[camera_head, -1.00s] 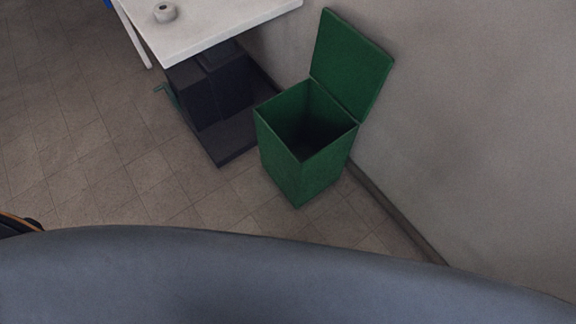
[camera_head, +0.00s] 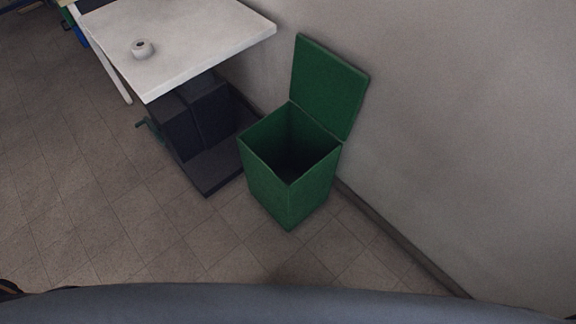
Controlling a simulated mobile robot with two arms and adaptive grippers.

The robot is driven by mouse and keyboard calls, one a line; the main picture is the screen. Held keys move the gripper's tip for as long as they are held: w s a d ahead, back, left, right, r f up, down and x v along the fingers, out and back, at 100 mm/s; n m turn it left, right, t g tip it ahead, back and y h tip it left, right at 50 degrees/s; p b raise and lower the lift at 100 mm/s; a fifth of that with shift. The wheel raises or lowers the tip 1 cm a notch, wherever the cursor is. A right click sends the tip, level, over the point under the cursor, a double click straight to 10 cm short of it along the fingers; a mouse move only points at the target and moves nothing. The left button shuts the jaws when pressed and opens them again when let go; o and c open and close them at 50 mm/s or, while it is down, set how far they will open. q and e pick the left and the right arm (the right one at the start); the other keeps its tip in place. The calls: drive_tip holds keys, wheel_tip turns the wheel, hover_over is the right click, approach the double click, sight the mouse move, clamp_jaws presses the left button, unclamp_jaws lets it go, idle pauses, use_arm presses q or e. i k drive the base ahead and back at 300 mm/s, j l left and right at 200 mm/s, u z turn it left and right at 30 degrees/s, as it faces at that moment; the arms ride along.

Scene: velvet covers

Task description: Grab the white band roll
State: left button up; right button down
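A small white band roll (camera_head: 142,49) with a dark centre hole lies on the white table top (camera_head: 215,38), near its left front edge, at the upper left of the head view. Nothing touches it. Neither of my grippers shows in the view.
An open green bin (camera_head: 286,185) with its lid raised stands right of the table, close to the grey wall (camera_head: 460,130). A dark box-like unit (camera_head: 200,125) sits under the table. The tiled floor (camera_head: 90,200) is clear at left and in front.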

sight(142, 48)
drive_tip(key=i+j+u, duration=0.5)
drive_tip(key=i+j, duration=0.2)
drive_tip(key=j, duration=0.15)
